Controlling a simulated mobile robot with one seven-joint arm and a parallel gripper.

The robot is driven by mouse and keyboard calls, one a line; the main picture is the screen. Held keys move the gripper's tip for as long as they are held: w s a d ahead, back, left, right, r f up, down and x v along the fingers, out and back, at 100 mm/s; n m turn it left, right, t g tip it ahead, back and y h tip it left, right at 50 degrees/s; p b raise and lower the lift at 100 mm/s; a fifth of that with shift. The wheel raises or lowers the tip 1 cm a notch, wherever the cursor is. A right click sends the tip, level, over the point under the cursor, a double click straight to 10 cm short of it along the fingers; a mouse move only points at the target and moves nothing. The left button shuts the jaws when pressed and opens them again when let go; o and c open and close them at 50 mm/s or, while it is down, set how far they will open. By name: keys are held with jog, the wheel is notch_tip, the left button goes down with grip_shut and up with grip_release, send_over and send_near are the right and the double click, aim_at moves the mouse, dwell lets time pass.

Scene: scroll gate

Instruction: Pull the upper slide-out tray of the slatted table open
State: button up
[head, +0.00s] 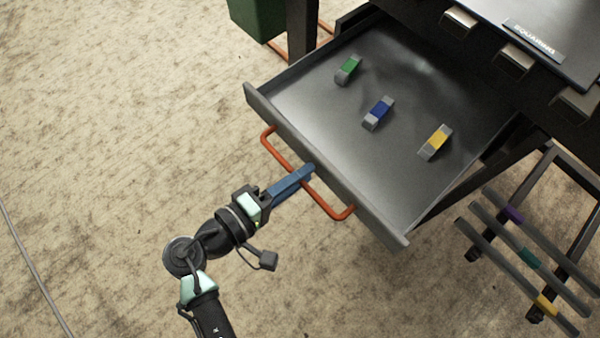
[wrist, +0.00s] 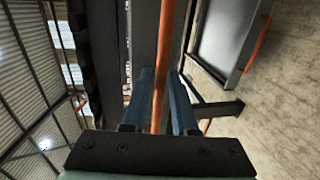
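The slide-out tray (head: 318,115) of the dark table stands well out from under the tabletop. Its grey front panel (head: 345,180) carries an orange-red bar handle (head: 280,152). My gripper (head: 307,173) reaches the handle from the lower left, with its blue fingers at about the handle's middle. In the wrist view, the handle (wrist: 163,40) runs between the two fingers of my gripper (wrist: 162,88), which look closed against it from both sides. The finger contact is partly hidden in the head view.
Green (head: 348,69), blue (head: 378,112) and yellow (head: 436,141) banded blocks lie in the tray. A slatted rack (head: 525,255) stands at the lower right. A green bin (head: 257,18) is behind the tray.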

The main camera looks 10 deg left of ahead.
dwell(0.3)
jog(key=p+v, duration=0.2)
jog(key=v, duration=1.1)
